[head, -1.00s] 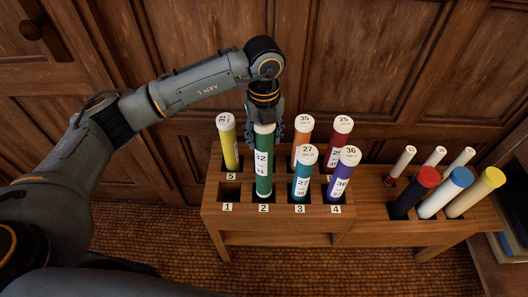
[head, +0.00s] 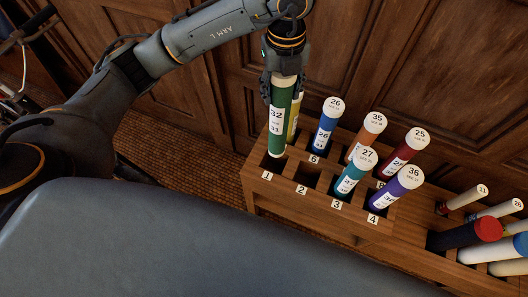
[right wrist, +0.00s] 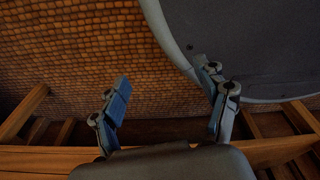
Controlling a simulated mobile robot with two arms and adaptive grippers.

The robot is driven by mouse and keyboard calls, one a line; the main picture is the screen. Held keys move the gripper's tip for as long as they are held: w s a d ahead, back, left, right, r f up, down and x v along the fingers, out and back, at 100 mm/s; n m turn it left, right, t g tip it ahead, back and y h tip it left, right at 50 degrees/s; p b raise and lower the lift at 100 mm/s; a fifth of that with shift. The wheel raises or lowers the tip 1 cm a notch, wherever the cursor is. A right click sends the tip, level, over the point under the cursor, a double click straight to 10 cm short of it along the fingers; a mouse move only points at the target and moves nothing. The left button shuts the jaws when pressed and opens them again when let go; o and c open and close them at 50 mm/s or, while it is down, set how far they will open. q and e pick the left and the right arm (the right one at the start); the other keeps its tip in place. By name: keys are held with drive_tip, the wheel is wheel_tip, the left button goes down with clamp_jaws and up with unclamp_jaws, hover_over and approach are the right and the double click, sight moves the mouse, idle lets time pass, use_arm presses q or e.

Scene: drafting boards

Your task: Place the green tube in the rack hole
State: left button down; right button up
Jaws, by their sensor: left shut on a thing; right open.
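The green tube (head: 278,122) has a white cap and a label with 32. My left gripper (head: 283,82) is shut on its upper end and holds it roughly upright. The tube's lower end shows over hole 1 (head: 273,164) of the wooden rack (head: 254,181); I cannot tell whether it is just above the hole or at its mouth. Hole 2 (head: 308,175) is empty. The yellow tube (head: 294,116) stands close behind the green one and is partly hidden. My right gripper (right wrist: 165,88) is open and empty over the floor in the right wrist view.
A teal tube (head: 353,175) and a purple tube (head: 392,192) stand in holes 3 and 4. Blue (head: 324,130), orange (head: 364,138) and red (head: 402,152) tubes fill the back row. A lower rack with thicker tubes is at right. Wood panelling rises behind.

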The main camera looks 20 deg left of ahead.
use_arm(q)
drive_tip(key=b, duration=0.2)
approach(276, 136)
drive_tip(key=f, duration=0.1)
drive_tip(key=w+f, duration=0.1)
drive_tip(key=f, duration=0.3)
drive_tip(key=shift+w+a, duration=0.3)
drive_tip(key=shift+w, duration=0.1)
wheel_tip(276, 136, down, 4)
drive_tip(key=shift+w+f, duration=0.1)
drive_tip(key=shift+f, duration=0.45)
wheel_tip(276, 136, down, 2)
drive_tip(key=shift+f, duration=0.6)
drive_tip(key=c, duration=0.6)
unclamp_jaws()
drive_tip(key=shift+o, duration=0.2)
use_arm(e)
drive_tip(key=shift+g, duration=0.3)
drive_tip(key=s+f, duration=0.2)
drive_tip(key=s, duration=0.1)
drive_tip(key=shift+s, duration=0.3)
